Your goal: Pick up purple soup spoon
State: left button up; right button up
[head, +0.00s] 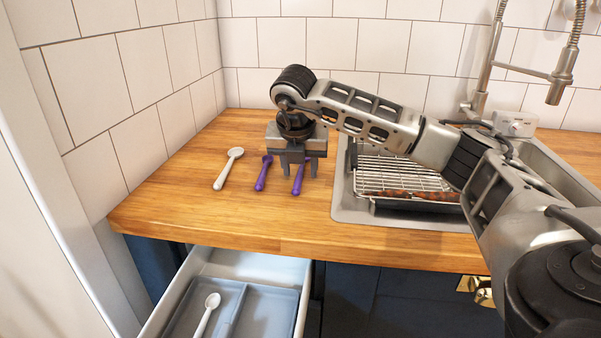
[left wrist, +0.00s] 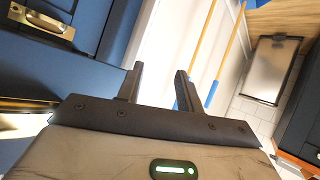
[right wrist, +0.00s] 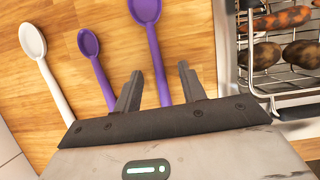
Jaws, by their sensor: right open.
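Two purple spoons lie on the wooden counter. The larger purple spoon (head: 297,184) is partly hidden by my right gripper in the head view; its bowl shows in the right wrist view (right wrist: 145,8). A smaller purple spoon (head: 262,175) lies to its left, also in the right wrist view (right wrist: 89,46). I take the larger one as the soup spoon. My right gripper (head: 302,170) is open over the larger spoon. In the right wrist view its fingers (right wrist: 161,70) stand either side of that handle. My left gripper (left wrist: 160,68) is open and empty, away from the counter.
A white spoon (head: 221,180) lies at the left of the row. An open drawer (head: 305,275) with a tray and another white spoon (head: 208,312) is below. A sink (head: 345,205) with a wire rack of brown items is at right.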

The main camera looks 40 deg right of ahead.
jog(key=shift+f, duration=0.2)
grip_shut()
jog(key=shift+r, duration=0.15)
